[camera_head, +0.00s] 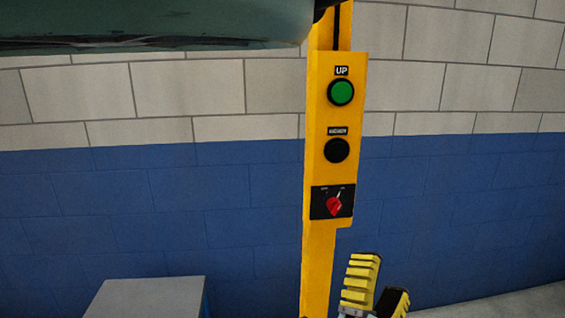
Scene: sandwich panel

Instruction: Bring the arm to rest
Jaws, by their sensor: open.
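My gripper (381,278) shows at the bottom edge, right of the yellow post. Its fingers stand apart and point up, one with a ribbed yellow pad, the other mostly dark. Nothing is seen between them. The rest of the arm is out of the frame. A yellow control panel (318,180) on the post carries a green button (341,92) labelled UP, a black button (337,150) below it, and a red rotary switch (334,205) on a black plate. The gripper is below and to the right of the switch, apart from it in the picture.
A grey-topped box or table (150,296) stands at the lower left. A large dark green body (150,28) hangs across the upper left. Behind is a wall (450,190), white blocks above and blue below. A strip of floor (500,305) shows at the lower right.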

